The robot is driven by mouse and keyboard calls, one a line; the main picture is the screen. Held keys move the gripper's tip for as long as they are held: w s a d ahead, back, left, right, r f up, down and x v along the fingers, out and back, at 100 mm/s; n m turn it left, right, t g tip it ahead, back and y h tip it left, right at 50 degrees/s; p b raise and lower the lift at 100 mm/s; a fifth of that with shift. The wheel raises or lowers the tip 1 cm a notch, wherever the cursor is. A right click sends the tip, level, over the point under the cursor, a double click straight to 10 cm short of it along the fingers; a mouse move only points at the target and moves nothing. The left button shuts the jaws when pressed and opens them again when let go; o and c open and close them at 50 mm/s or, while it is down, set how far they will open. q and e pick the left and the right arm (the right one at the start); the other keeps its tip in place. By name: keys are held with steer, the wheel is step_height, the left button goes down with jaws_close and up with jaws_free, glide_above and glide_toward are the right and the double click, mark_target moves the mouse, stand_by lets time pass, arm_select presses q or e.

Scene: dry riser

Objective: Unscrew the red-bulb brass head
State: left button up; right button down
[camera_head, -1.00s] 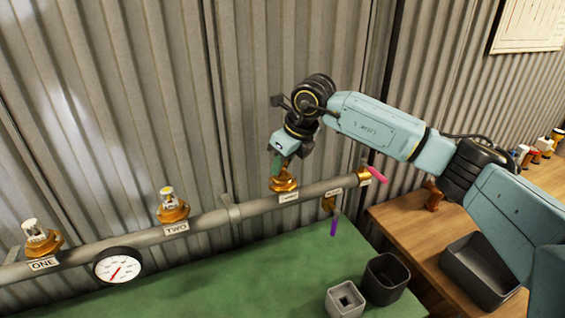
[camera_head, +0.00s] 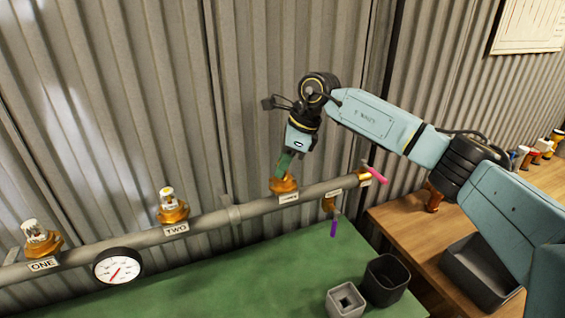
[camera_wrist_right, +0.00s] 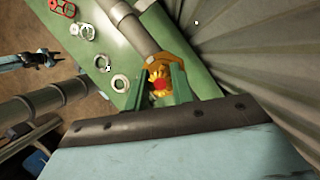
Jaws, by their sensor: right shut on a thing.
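The red-bulb brass head shows in the right wrist view (camera_wrist_right: 159,84) as a yellow-brass piece with a red centre. It sits in a brass fitting (camera_head: 284,186), the third along the grey pipe (camera_head: 255,208). My right gripper (camera_head: 281,172) comes down on it from above, tilted. Its green fingers (camera_wrist_right: 158,90) are shut on the head, one on each side. In the head view the fingers mostly hide the head. Two other brass heads stand on the pipe, labelled ONE (camera_head: 40,238) and TWO (camera_head: 172,207).
A round gauge (camera_head: 118,266) hangs on the pipe. A pink lever (camera_head: 376,175) and a purple handle (camera_head: 334,228) are near its right end. A grey square holder (camera_head: 345,300) and a dark cup (camera_head: 386,279) stand on the green bench (camera_head: 230,285). Corrugated wall (camera_head: 130,100) is close behind.

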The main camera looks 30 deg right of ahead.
steer(key=n+g, duration=0.1)
steer(key=n, duration=0.2)
steer(key=shift+d+n, duration=0.1)
steer(key=shift+n, duration=0.2)
steer(key=c, duration=1.1)
jaws_free()
